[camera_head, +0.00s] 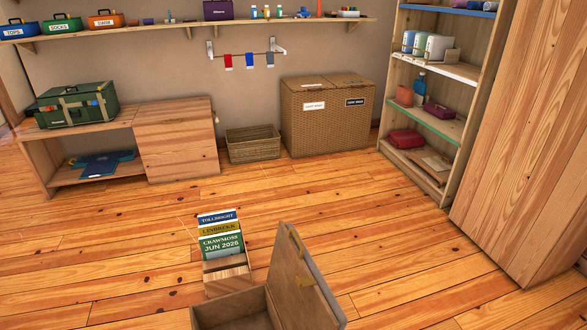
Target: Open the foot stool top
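A low wooden box, which looks like the foot stool (200,317), stands on the floor at the bottom of the head view, cut off by the lower edge. Its top (306,283) is raised, standing steeply on the right side of the box and leaning a little. A yellowish strip runs near the top's upper edge. The part of the box's inside that shows looks grey-brown and empty; the rest is out of view. Neither of my grippers shows in the head view.
A wooden holder (227,278) with labelled panels stands just behind the box. A wicker basket (254,145), hamper (326,120) and low cabinet (178,143) line the wall. A shelf unit (447,125) and wardrobe (530,140) stand right. Floor between is clear.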

